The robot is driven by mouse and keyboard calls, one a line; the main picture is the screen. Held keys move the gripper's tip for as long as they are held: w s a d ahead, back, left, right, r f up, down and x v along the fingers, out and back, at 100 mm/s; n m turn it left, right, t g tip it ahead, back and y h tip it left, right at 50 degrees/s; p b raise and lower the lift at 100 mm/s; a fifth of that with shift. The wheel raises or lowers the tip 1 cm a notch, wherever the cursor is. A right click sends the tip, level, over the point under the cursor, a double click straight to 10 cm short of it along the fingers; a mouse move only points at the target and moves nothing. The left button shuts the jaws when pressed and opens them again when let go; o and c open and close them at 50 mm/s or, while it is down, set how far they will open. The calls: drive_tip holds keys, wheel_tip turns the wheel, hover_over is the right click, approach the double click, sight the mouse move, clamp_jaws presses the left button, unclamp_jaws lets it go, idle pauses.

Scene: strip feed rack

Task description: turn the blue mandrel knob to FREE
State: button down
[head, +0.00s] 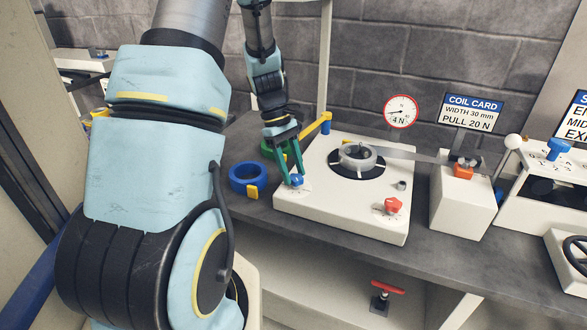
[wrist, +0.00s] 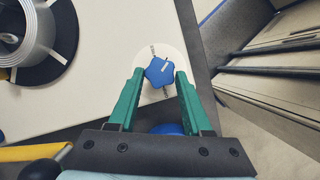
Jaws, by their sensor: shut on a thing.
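The blue mandrel knob (head: 297,180) sits at the front left corner of the white feed unit (head: 340,218). In the wrist view the blue knob (wrist: 159,72) is lobed, with a white pointer line on top, on a pale round dial with small dark lettering that I cannot read with certainty. My gripper (head: 292,178) reaches down from above and is shut on the knob. In the wrist view its green fingers (wrist: 158,78) stand on either side of the knob. The fingers hide part of the dial.
The mandrel (head: 358,158) holds a metal coil on a black disc behind the knob. A red knob (head: 393,205) is at the front right. A yellow arm (head: 312,130) stands behind my gripper. Blue (head: 243,179) and green rings lie on the bench to the left.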

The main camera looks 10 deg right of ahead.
drive_tip(key=shift+s+a+n+t+h, duration=0.1)
drive_tip(key=shift+n+t+h, duration=0.2)
drive_tip(key=shift+n, duration=0.7)
drive_tip(key=shift+s+a+n+t+h, duration=0.1)
drive_tip(key=shift+n+t, duration=0.3)
drive_tip(key=shift+n, duration=0.6)
drive_tip(key=shift+c, duration=1.7)
unclamp_jaws()
drive_tip(key=b+v, duration=0.1)
drive_tip(key=v, duration=0.9)
drive_tip(key=shift+a+r+b, duration=0.2)
drive_tip(key=shift+r+b, duration=0.15)
drive_tip(key=shift+b, duration=0.05)
drive_tip(key=shift+w, duration=0.1)
